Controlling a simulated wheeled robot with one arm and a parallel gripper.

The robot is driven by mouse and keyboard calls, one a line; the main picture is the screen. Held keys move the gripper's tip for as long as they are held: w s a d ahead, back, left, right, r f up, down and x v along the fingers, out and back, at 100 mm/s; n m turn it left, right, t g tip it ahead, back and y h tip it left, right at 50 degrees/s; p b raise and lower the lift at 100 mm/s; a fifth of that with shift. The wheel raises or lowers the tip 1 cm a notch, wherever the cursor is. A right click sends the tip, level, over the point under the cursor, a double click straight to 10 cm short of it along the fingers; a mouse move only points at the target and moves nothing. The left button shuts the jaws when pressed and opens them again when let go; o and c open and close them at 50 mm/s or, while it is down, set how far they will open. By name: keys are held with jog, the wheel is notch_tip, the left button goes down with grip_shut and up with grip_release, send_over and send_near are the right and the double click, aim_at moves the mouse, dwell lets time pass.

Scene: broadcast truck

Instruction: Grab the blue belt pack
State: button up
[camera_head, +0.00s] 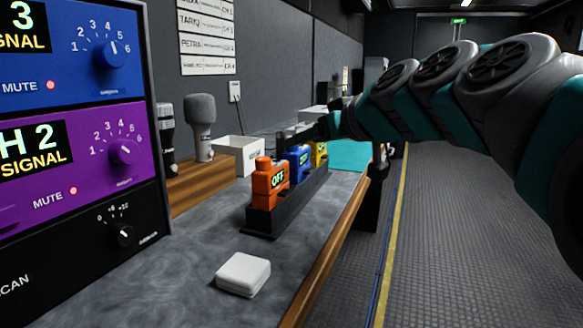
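The blue belt pack (298,168) stands upright in a black rack (268,219) on the counter. The orange pack partly hides the blue one. My arm reaches in from the right, and my gripper (297,139) is at the top of the blue pack, seen small and dark. I cannot tell whether its fingers touch the pack or how far apart they are.
A white box (243,275) lies on the counter in front. Microphones (201,128) stand in a wooden holder (192,187) at the left, near a white bin (240,155). Receiver panels (75,150) fill the left edge. The floor (455,240) at the right is clear.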

aim_at(298, 154)
jog(key=p+x, duration=0.1)
jog(key=x, duration=0.4)
jog(key=shift+d+f, duration=0.1)
jog(key=shift+d, duration=0.1)
grip_shut()
dwell(0.3)
dwell(0.8)
